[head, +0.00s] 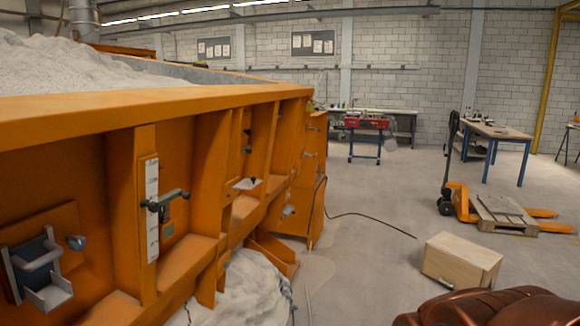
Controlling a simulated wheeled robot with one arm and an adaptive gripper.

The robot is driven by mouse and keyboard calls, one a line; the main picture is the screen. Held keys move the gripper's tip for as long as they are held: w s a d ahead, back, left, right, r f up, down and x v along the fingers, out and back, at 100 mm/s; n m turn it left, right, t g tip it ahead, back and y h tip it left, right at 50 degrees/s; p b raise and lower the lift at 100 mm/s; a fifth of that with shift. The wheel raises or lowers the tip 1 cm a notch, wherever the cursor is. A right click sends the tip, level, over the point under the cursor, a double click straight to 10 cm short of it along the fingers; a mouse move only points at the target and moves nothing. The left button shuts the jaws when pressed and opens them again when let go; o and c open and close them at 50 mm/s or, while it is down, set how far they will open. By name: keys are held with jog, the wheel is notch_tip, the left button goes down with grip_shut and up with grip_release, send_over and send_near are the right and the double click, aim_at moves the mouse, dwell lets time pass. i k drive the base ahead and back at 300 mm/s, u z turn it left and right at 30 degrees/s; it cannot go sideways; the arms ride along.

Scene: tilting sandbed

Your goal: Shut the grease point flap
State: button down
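The orange side wall of the sandbed (120,190) runs along the left, with several fittings between its ribs. A grey metal bracket with a handle and a lower lip (42,270) is on a plate at the near left. A small pale plate (247,184) juts out from a bay farther along, like an open flap. A smaller pale fitting (288,210) sits beyond it. I cannot tell for certain which of these is the grease point flap. My gripper is not in view.
A lever (166,200) sticks out beside a white scale (152,210). Pale sand (245,290) lies piled below the wall. A wooden box (461,262) and pallet truck (460,203) stand right. A black cable (370,216) crosses the floor. Floor between wall and box is mostly open.

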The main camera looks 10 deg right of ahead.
aim_at(245, 184)
jog(key=z, duration=0.1)
jog(key=i, duration=0.65)
jog(key=u, duration=0.65)
jog(key=i, duration=0.55)
jog(key=u, duration=0.55)
